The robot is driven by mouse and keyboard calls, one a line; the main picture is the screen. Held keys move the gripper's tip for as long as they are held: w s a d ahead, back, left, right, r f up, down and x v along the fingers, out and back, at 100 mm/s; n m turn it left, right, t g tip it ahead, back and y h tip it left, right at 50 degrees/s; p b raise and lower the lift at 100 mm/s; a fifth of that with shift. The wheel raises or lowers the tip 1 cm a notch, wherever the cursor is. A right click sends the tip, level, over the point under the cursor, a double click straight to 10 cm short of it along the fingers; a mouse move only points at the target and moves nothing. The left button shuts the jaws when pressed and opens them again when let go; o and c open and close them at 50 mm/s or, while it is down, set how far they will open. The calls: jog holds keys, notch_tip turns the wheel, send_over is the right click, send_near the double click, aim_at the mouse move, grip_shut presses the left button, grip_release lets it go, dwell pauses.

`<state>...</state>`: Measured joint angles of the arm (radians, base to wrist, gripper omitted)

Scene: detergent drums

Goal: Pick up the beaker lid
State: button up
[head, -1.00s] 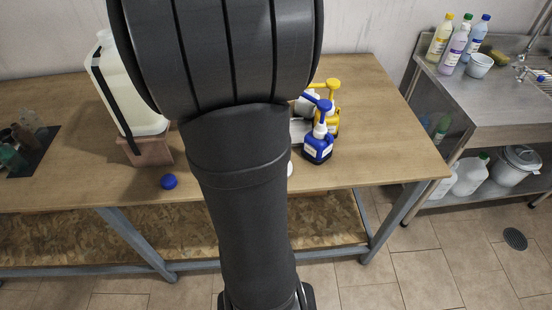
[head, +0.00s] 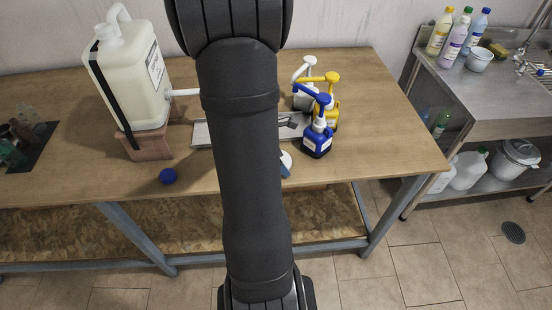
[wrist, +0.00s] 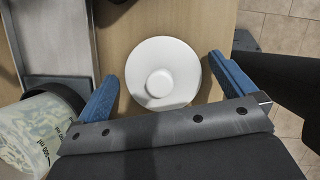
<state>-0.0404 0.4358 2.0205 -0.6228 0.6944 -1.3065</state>
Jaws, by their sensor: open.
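The beaker lid (wrist: 163,73) is a white round disc with a small raised knob, lying on the wooden table. In the head view only a white sliver of the lid (head: 287,157) shows beside my arm. My gripper (wrist: 164,67) has two blue fingers. They are open and apart, one on each side of the lid's near half, and nothing is held between them. In the head view my arm hides most of my gripper; a blue fingertip shows by the lid. A clear beaker (wrist: 35,135) with printed markings is at the lower left of the wrist view.
A grey metal tray (head: 203,136) lies left of the lid in the wrist view. Blue (head: 317,144) and yellow (head: 332,114) pump bottles stand to the right of my arm. A white drum (head: 133,83) sits on a wooden block at left. A blue cap (head: 168,176) lies near the front edge.

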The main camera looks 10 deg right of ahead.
jog(key=c, duration=0.8)
jog(key=shift+o, duration=0.2)
jog(key=shift+r, duration=0.1)
